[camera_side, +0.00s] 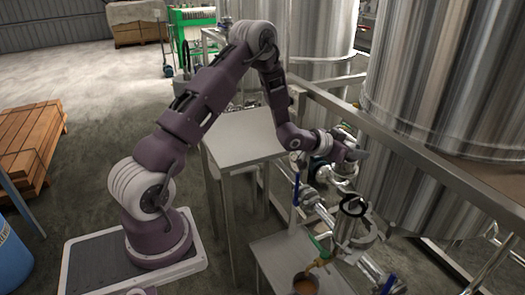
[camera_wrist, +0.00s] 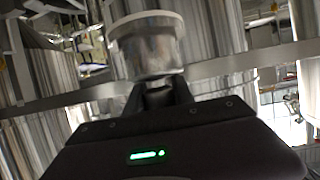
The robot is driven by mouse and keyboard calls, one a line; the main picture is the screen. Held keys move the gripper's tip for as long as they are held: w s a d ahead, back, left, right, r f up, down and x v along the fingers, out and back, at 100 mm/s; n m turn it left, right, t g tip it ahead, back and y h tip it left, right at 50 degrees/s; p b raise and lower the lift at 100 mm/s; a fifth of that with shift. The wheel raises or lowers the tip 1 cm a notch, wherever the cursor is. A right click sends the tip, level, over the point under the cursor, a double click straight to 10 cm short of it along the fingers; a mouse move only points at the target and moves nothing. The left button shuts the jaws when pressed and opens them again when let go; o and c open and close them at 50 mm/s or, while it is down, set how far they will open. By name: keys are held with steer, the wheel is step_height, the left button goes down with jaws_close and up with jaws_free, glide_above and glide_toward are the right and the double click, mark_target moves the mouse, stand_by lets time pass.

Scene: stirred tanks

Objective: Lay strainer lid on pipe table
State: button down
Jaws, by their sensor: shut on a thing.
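My gripper (camera_side: 354,154) is raised beside the railing, above the pipework, in the side view. In the wrist view my gripper (camera_wrist: 163,93) is shut on a short, shiny metal cylinder with a pale rim, which I take as the strainer lid (camera_wrist: 148,48). In the side view the lid is too small and hidden to make out clearly. An upright metal strainer housing (camera_side: 347,230) with a black ring stands among the pipes below my gripper. A low metal table (camera_side: 268,252) stands beside the pipes, apart from the lid; I take it as the pipe table.
A brown-filled cup (camera_side: 305,284) and a green-and-yellow item (camera_side: 318,252) are at the low table's right side; its left part is bare. A taller, empty grey table (camera_side: 240,138) stands behind. A metal railing (camera_side: 420,160) runs before large steel tanks (camera_side: 450,80).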

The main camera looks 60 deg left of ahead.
steer(key=s+a+n+g+y, duration=0.3)
steer(key=s+a+n+y, duration=0.2)
steer(key=a, duration=0.8)
steer(key=s+a+n+g+y, duration=0.3)
steer(key=s+a+n+y, duration=0.15)
steer(key=a, duration=0.75)
steer(key=s+a+n+g+y, duration=0.35)
steer(key=s+a+n, duration=0.2)
steer(key=a, duration=0.75)
steer(key=shift+y, duration=0.5)
steer(key=f, duration=0.6)
steer(key=s+a+f, duration=0.1)
steer(key=f, duration=0.1)
steer(key=shift+f, duration=0.6)
steer(key=shift+f, duration=0.1)
steer(key=c, duration=1.1)
jaws_free()
